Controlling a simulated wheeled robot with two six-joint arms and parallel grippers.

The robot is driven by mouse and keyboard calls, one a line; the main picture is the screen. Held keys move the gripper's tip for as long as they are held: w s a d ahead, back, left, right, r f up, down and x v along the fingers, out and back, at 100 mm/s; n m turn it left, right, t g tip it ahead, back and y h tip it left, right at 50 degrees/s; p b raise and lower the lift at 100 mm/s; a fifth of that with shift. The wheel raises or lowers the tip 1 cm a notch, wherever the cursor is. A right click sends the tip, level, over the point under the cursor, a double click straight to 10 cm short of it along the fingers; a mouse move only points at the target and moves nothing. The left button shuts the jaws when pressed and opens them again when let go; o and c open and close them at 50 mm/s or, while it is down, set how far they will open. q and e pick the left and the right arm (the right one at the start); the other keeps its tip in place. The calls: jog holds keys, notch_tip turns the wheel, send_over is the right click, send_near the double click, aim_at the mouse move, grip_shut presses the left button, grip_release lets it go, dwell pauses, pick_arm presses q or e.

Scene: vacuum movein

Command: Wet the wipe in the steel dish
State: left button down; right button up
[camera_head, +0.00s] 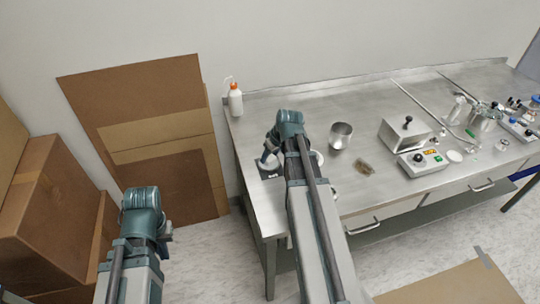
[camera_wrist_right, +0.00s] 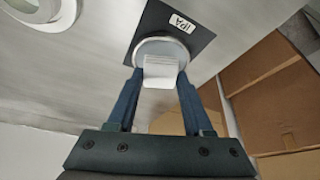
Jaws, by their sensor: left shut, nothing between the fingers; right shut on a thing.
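In the right wrist view the white wipe (camera_wrist_right: 160,76) is between the fingertips of my right gripper (camera_wrist_right: 160,80), which is shut on it. The wipe overlaps the round steel dish (camera_wrist_right: 160,47), which stands on a dark mat (camera_wrist_right: 205,38) labelled IPA. I cannot tell whether the wipe touches liquid in it. In the head view my right gripper (camera_head: 268,158) is low over the bench's left end, and the arm partly hides the dish. My left gripper (camera_head: 164,236) is shut and empty at the lower left, away from the bench, mostly hidden by its arm.
A white-rimmed round vessel (camera_wrist_right: 45,12) is beside the mat. On the steel bench (camera_head: 255,205) are an orange-capped bottle (camera_head: 235,101), a metal beaker (camera_head: 341,135), a brown patch (camera_head: 364,167) and a control box (camera_head: 422,161). Cardboard (camera_head: 150,130) leans on the wall at left.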

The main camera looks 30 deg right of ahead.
jog(key=shift+f+b, duration=0.55)
dwell(1.4)
jog(key=shift+r, duration=0.1)
notch_tip(320, 180, up, 7)
jog(key=p, duration=0.7)
